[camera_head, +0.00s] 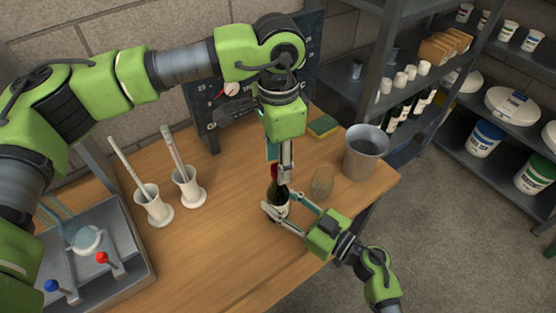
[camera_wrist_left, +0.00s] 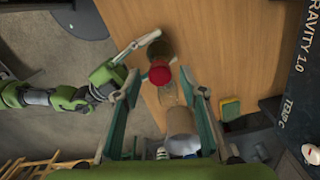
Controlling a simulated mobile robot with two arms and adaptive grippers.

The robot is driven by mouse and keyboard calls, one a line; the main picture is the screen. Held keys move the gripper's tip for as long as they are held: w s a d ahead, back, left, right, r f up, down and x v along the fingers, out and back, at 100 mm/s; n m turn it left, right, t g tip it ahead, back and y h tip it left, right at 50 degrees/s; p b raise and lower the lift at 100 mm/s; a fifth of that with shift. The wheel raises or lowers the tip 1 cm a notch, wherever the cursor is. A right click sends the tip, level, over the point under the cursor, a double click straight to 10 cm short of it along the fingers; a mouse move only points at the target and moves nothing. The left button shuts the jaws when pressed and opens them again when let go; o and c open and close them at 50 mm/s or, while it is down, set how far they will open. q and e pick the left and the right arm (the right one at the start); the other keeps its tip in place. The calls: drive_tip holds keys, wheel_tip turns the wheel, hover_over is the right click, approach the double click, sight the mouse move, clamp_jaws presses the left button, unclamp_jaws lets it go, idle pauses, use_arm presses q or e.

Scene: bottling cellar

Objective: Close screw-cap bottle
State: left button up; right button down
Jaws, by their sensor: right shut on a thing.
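A dark bottle (camera_head: 280,196) with a pale label stands upright on the wooden table. A red cap (camera_head: 274,170) shows at the top of its neck; whether it is screwed down cannot be told. The cap (camera_wrist_left: 159,75) also shows in the left wrist view, with the dark bottle (camera_wrist_left: 161,48) behind it. My right gripper (camera_head: 283,207) is shut around the bottle's body from the front right. My left gripper (camera_head: 279,165) points down above the bottle. Its fingers are apart, one on each side of the cap, with visible gaps in the left wrist view (camera_wrist_left: 160,74).
A clear glass (camera_head: 322,182) stands right of the bottle, with a metal bucket (camera_head: 366,160) beyond. A sponge (camera_head: 323,126) lies behind. Two white cylinders (camera_head: 154,208) with rods stand left, near a metal station (camera_head: 128,250) with levers.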

use_arm(q)
wheel_tip(320, 180, up, 4)
drive_tip(key=shift+r, duration=0.1)
drive_tip(key=shift+c, duration=0.5)
